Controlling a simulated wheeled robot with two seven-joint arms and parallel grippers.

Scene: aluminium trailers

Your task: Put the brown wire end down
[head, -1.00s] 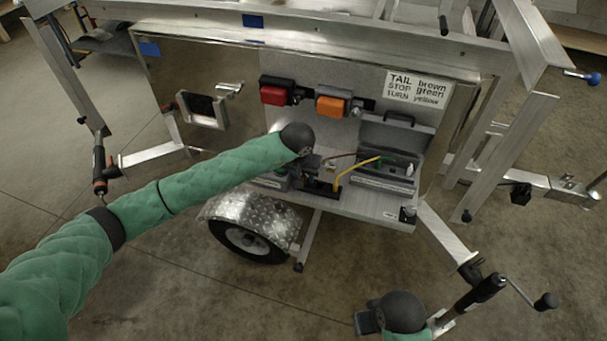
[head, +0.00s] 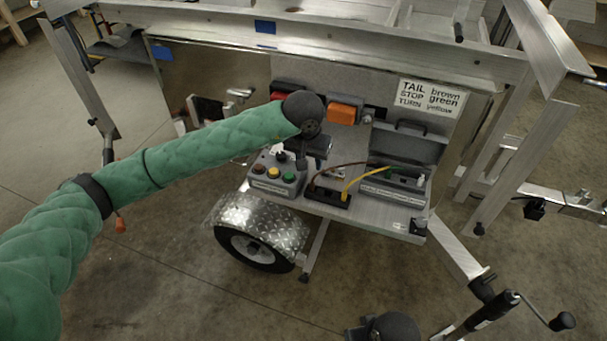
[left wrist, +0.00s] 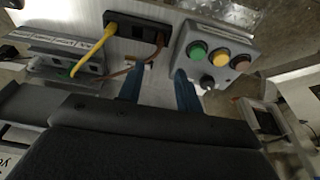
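The brown wire (head: 336,166) rises from the black terminal block (head: 327,198) and arches right to the open grey case (head: 396,185). In the left wrist view the brown wire (left wrist: 157,52) curves from the block past one blue fingertip; its far end is not clear. My left gripper (head: 301,162) is above the shelf, between the button box and the wire. In the left wrist view its two blue fingers (left wrist: 157,88) stand apart with nothing visibly held between them. My right gripper (head: 362,329) is at the bottom edge, its fingers hard to make out.
A yellow wire (head: 356,181) also runs from the block to the case. The button box (head: 276,177) has red, yellow and green buttons. A label sign (head: 430,96) and an orange lamp (head: 342,112) are on the panel behind. Bare shelf shows in front of the case.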

